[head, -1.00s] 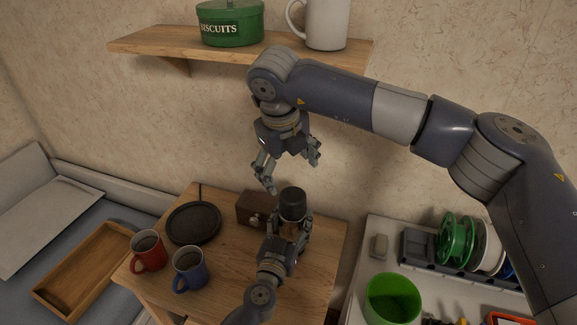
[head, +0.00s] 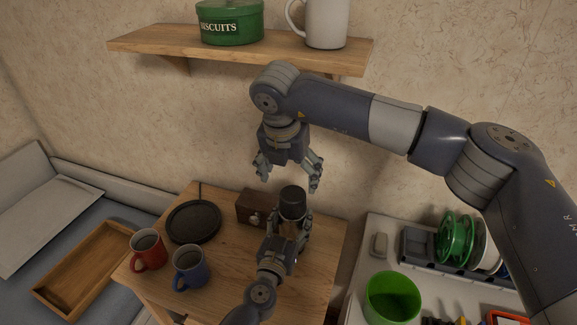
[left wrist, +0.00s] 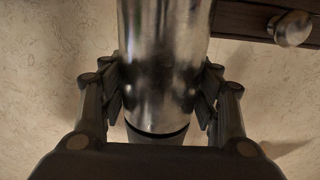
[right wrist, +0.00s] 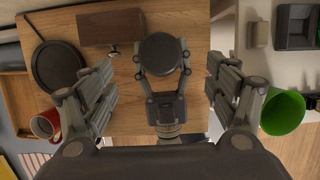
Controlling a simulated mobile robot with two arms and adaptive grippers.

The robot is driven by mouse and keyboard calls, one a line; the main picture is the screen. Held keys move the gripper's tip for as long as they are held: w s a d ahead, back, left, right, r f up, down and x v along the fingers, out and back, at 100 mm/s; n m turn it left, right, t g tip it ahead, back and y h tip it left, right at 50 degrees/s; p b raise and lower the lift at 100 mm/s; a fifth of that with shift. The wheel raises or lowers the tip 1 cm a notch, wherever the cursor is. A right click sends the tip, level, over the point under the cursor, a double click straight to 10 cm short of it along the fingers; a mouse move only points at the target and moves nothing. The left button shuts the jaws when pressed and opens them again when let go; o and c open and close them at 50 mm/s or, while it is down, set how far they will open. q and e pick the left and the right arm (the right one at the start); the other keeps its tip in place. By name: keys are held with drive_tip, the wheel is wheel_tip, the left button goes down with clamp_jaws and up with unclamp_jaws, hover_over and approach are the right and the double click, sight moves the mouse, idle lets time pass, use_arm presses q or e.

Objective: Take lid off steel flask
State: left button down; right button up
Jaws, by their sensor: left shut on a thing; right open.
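The steel flask with its dark lid (head: 293,203) stands upright over the wooden table in the head view. My left gripper (head: 289,226) is shut around the flask's shiny body (left wrist: 163,60), with a finger on each side in the left wrist view. My right gripper (head: 288,180) is open and empty, pointing down just above the lid. In the right wrist view the round lid (right wrist: 160,54) lies between and beyond the open fingers (right wrist: 160,95), not touching them. The flask's body is mostly hidden by the left gripper in the head view.
On the table (head: 215,255) are a black round plate (head: 193,222), a red mug (head: 147,250), a blue mug (head: 190,268) and a wooden box (head: 250,208) close behind the flask. A shelf (head: 150,45) hangs above. A green cup (head: 392,298) stands on the right surface.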

sight(293, 193)
drive_tip(key=x, duration=0.8)
drive_tip(key=shift+w+f, duration=0.1)
drive_tip(key=shift+f, duration=0.3)
drive_tip(key=shift+c, duration=0.5)
